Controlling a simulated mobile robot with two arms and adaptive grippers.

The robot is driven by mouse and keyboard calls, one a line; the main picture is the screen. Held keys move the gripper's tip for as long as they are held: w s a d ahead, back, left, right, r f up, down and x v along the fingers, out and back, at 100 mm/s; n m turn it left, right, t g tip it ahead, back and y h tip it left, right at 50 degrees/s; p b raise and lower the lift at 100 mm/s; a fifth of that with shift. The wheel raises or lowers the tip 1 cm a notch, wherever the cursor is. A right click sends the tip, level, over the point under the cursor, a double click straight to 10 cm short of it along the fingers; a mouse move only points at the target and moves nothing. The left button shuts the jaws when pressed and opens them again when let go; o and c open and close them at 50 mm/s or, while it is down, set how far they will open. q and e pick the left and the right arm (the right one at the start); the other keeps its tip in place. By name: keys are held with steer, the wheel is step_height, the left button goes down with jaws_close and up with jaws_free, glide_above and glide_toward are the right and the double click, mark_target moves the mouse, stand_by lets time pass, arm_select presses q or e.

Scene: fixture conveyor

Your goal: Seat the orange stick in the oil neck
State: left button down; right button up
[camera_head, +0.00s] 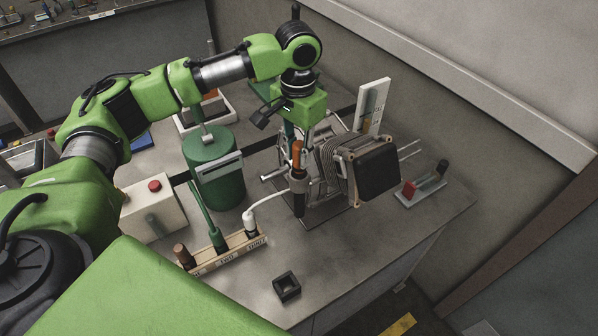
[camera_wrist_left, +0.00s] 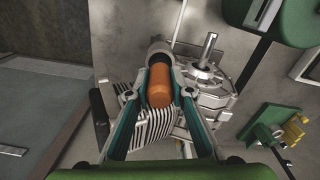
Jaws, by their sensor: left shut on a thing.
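The orange stick (camera_head: 297,155) stands about upright at the front of the engine (camera_head: 335,165). Its orange handle also shows between my fingers in the left wrist view (camera_wrist_left: 160,86). My left gripper (camera_wrist_left: 160,92) is shut on the handle, one finger on each side; in the head view it comes down from above, its fingers partly hidden behind the stick. A dark upright tube (camera_head: 299,190), seemingly the oil neck, is directly below the handle; its grey round end also shows in the left wrist view (camera_wrist_left: 159,50). The stick's lower part is hidden, so its depth cannot be told. My right gripper is not in view.
A green canister (camera_head: 215,165) stands left of the engine. A labelled rack (camera_head: 235,250) with several upright tools is in front, and a small black square holder (camera_head: 287,286) near the table edge. A red-switched block (camera_head: 420,187) stands at right.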

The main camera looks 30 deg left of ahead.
arm_select(q)
steer(key=shift+s+f, duration=0.1)
steer(key=shift+f, duration=0.1)
steer(key=c, duration=2)
jaws_free()
steer(key=shift+o, duration=1.4)
steer(key=shift+r, duration=0.1)
steer(key=r, duration=1.1)
steer(key=shift+w+r, duration=0.2)
steer(key=shift+r, duration=0.15)
